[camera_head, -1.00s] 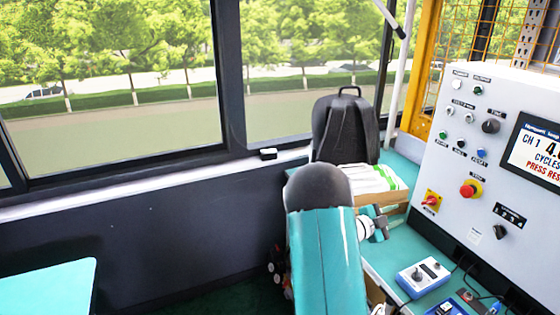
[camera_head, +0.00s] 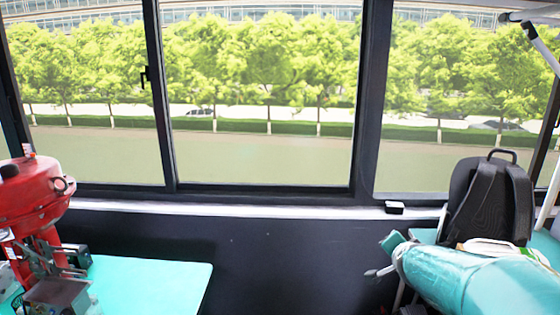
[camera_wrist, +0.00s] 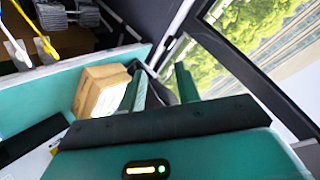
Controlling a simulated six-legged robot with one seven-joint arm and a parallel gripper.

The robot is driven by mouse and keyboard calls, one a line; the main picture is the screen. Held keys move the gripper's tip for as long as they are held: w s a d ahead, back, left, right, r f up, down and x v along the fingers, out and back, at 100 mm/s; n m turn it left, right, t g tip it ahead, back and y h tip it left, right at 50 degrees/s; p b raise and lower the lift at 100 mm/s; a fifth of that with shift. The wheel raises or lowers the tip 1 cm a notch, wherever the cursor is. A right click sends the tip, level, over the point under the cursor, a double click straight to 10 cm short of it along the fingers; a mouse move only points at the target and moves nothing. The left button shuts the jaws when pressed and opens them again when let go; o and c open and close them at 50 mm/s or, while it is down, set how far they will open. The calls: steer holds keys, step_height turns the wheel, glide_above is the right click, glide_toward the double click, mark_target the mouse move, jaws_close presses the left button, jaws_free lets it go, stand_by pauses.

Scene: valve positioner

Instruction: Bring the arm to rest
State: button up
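My gripper (camera_wrist: 162,88) shows in the wrist view with its two teal fingers apart and a gap between them. I see nothing held in it; dark shapes show behind the gap. In the head view, part of my teal arm (camera_head: 475,280) lies low at the right, in front of the backpack. A small teal block and a grey piece stick out at its left end. I cannot tell the finger opening there.
A black backpack (camera_head: 488,205) stands at the right by the windows. A red machine (camera_head: 35,205) stands at a teal table (camera_head: 165,280) at the left. A cardboard box (camera_wrist: 101,91) sits beside my gripper in the wrist view. The dark wall's front looks clear.

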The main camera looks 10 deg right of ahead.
steer(key=s+a+r+n+g+y, duration=0.15)
steer(key=s+a+n+y, duration=0.4)
steer(key=a, duration=0.75)
steer(key=s+a+n+g, duration=0.2)
steer(key=s+a+n, duration=0.1)
steer(key=s, duration=0.6)
steer(key=s+a+n+g+h, duration=0.1)
steer(key=s+a+n, duration=0.2)
steer(key=s, duration=0.6)
steer(key=shift+s+a+f+n+g, duration=0.15)
steer(key=shift+a+f+n+g, duration=0.25)
steer(key=shift+n, duration=0.25)
steer(key=shift+d, duration=0.2)
